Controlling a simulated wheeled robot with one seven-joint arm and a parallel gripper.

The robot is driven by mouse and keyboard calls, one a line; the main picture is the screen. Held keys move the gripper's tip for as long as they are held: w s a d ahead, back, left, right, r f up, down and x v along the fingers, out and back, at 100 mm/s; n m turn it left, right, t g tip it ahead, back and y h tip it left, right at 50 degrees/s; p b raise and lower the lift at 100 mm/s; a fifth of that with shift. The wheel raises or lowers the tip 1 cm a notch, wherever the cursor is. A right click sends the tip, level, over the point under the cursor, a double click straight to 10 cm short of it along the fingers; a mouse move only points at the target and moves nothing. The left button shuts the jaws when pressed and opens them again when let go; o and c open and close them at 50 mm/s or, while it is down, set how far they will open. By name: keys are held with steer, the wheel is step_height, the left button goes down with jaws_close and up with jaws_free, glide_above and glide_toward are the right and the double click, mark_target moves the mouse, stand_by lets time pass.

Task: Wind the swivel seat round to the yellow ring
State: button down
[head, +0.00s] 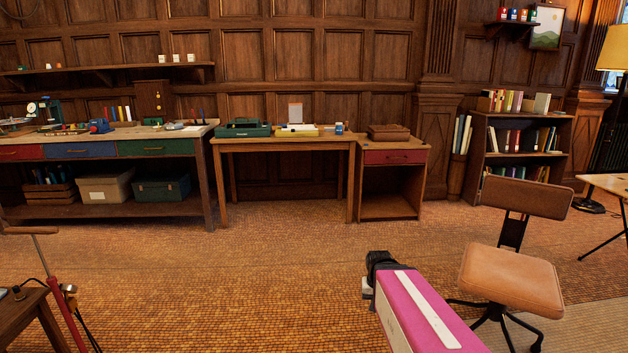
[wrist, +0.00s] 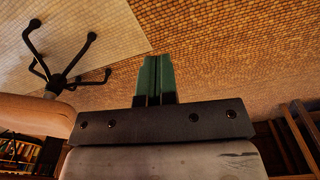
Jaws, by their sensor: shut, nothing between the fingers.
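The swivel seat (head: 511,277) is a tan leather chair at the right of the head view. Its brown backrest (head: 518,198) stands at the far side, on a dark post above black star legs. My gripper shows in the wrist view with its two green fingers (wrist: 158,78) together and nothing between them. In the wrist view the seat (wrist: 32,113) and its black legs (wrist: 62,80) lie at the left, apart from the fingers. In the head view my arm's end is left of the seat, not touching it. I see no yellow ring in either view.
A workbench (head: 110,137), a wooden table (head: 285,143) and a red-drawer cabinet (head: 394,157) line the back wall. A bookcase (head: 520,155) stands behind the chair, and a light table (head: 608,184) at the right edge. The middle floor is clear.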

steer(key=s, duration=0.1)
steer(key=s+a+n, duration=0.1)
steer(key=shift+s+a+r, duration=0.15)
steer(key=shift+s+a, duration=0.15)
steer(key=shift+s, duration=0.05)
